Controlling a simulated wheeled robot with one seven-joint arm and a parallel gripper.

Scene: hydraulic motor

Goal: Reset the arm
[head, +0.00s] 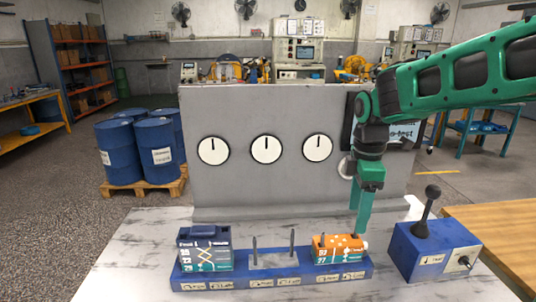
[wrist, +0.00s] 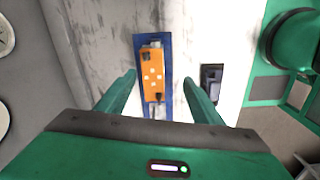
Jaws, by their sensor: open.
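My gripper (head: 362,208) is green and points down above the right end of the blue base plate. In the wrist view its two fingers (wrist: 160,92) are apart with nothing between them that they touch. An orange valve block (head: 338,247) sits on the right end of the blue base plate (head: 385,267); it also shows beyond the fingers in the wrist view (wrist: 152,72). A dark blue block (head: 204,249) sits on the plate's left end. Upright pins (head: 292,243) stand in the plate's middle section, with no block on them.
A grey panel with three round gauges (head: 266,150) stands behind the plate. A blue box with a black lever (head: 430,215) stands at the right. A wooden surface (head: 505,235) lies further right. Blue barrels (head: 155,147) stand on a pallet at the back left. The table front left is clear.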

